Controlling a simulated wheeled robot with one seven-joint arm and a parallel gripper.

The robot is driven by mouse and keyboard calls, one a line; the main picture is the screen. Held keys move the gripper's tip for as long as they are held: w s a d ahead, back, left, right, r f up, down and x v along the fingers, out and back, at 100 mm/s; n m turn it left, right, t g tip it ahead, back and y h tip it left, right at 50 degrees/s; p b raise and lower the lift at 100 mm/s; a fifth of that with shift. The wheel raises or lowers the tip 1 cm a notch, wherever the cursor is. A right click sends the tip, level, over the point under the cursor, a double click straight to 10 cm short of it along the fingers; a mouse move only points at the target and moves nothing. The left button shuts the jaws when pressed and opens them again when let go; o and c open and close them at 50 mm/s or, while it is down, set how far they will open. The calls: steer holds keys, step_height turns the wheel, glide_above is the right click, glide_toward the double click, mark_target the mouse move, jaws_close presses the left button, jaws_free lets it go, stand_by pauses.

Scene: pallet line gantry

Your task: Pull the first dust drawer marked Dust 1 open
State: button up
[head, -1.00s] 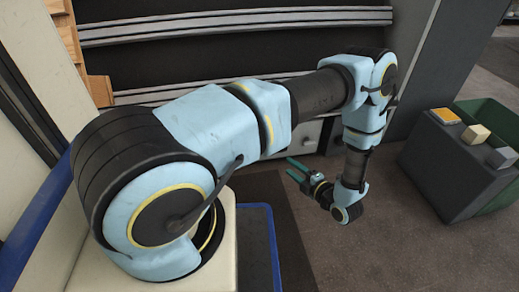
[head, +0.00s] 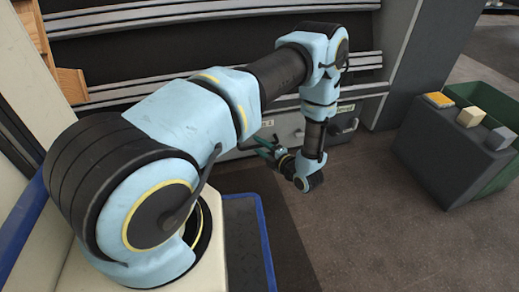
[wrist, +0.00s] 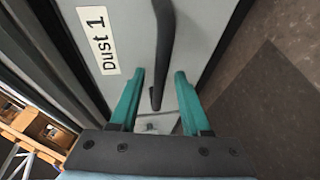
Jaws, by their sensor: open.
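The dust drawer marked Dust 1 (wrist: 121,25) has a grey front with a white label reading "Dust 1" in the wrist view. A dark bar handle (wrist: 163,45) stands on that front, to the right of the label in the picture. My gripper (wrist: 158,75) is open, with its two green fingers on either side of the handle's near end. I cannot tell whether either finger touches the handle. In the head view my gripper (head: 264,145) is at the grey drawer fronts low on the machine, and my arm hides part of them.
Another drawer front with a handle (head: 345,128) is to the right of my wrist. A dark block with several small blocks on top (head: 450,155) and a green bin (head: 490,110) stand at the right. The floor (head: 350,220) between is clear.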

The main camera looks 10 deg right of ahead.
steer(key=shift+w, duration=0.1)
steer(key=shift+c, duration=0.4)
jaws_close()
stand_by(1.0)
